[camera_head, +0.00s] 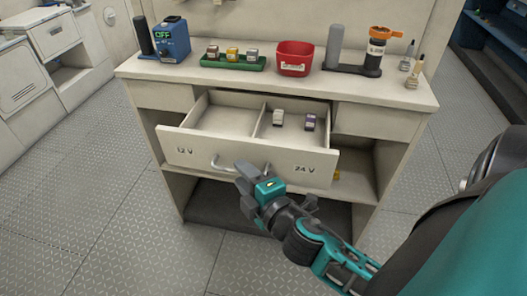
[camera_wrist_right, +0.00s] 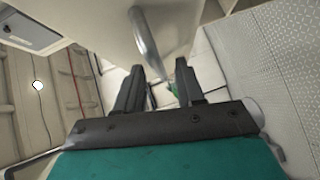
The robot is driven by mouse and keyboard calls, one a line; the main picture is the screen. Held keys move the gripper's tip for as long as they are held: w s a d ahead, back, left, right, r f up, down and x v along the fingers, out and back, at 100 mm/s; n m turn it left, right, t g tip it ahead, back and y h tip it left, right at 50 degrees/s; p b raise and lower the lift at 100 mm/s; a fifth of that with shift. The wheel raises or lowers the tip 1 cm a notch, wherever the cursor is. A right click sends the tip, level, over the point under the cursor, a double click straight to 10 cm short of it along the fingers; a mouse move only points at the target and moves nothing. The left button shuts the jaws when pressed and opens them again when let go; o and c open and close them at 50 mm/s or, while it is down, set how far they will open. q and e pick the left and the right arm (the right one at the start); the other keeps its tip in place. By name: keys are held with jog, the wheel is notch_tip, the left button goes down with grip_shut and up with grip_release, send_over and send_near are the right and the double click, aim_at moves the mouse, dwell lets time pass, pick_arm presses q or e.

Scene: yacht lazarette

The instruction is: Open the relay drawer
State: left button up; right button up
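The relay drawer (camera_head: 245,160) stands pulled out of the white bench, its front marked 12 V on the left and 24 V on the right. Its left compartment is empty. A pale relay (camera_head: 278,118) and a purple relay (camera_head: 310,122) stand in the right one. The curved metal drawer handle (camera_head: 222,168) is partly hidden by my right gripper (camera_head: 243,180), which is right in front of it. In the right wrist view the handle (camera_wrist_right: 146,42) lies just beyond the fingertips of my gripper (camera_wrist_right: 160,72), which are apart with a gap between them. My left gripper is out of view.
An open shelf (camera_head: 210,196) lies below the drawer. The floor at left is clear.

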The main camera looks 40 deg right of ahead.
pick_arm(q)
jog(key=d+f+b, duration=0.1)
jog(key=b, duration=0.1)
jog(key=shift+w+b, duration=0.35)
pick_arm(e)
jog(key=s+r, duration=0.1)
jog(key=s, duration=1)
jog(key=shift+s+a+r, duration=0.35)
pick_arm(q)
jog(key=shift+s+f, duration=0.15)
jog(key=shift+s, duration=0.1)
